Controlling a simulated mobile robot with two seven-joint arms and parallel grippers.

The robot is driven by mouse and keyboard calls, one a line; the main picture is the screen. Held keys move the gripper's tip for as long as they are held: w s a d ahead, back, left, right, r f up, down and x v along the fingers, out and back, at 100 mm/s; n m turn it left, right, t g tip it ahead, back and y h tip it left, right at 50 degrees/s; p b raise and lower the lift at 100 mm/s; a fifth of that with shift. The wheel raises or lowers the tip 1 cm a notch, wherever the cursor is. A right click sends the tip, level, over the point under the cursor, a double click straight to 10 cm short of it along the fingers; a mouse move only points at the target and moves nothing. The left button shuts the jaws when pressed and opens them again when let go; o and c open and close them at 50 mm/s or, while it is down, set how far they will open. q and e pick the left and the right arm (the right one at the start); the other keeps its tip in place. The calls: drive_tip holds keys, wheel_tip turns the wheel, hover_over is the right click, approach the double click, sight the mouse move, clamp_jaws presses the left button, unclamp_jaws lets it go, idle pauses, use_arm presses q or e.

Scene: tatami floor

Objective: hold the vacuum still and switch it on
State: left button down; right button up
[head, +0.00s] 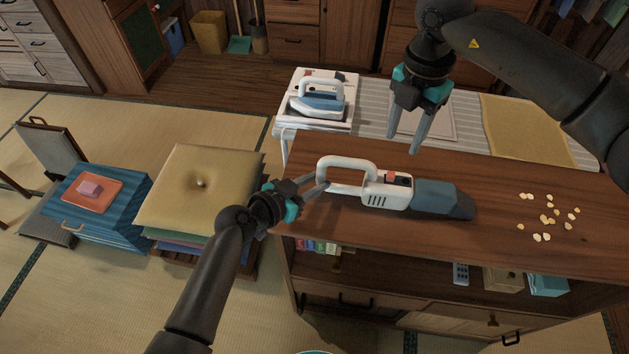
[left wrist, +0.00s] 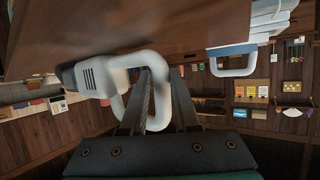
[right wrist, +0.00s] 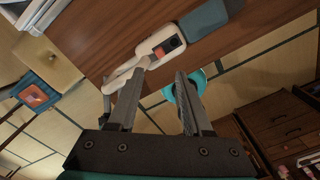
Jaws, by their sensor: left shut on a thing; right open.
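The handheld vacuum (head: 388,193) lies on the wooden counter, with a white body and loop handle at left and a dark blue-grey nozzle pointing right. A red-orange switch (head: 391,177) shows on top of its body, also in the right wrist view (right wrist: 159,51). My left gripper (head: 322,186) is shut on the rear of the vacuum's white handle, which also shows in the left wrist view (left wrist: 160,95). My right gripper (head: 420,145) is open and empty, above and behind the vacuum, apart from it.
Several pale crumbs (head: 547,219) lie on the counter (head: 500,180) to the right of the nozzle. An iron (head: 318,100) stands on a board behind the counter. A stack of cushions (head: 200,188) and a blue striped box (head: 110,215) are at left.

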sight(392, 174)
drive_tip(key=shift+o, duration=0.2)
wheel_tip(392, 174, down, 10)
drive_tip(key=m, duration=1)
drive_tip(key=shift+m, duration=0.3)
idle(0.3)
clamp_jaws()
idle(1.3)
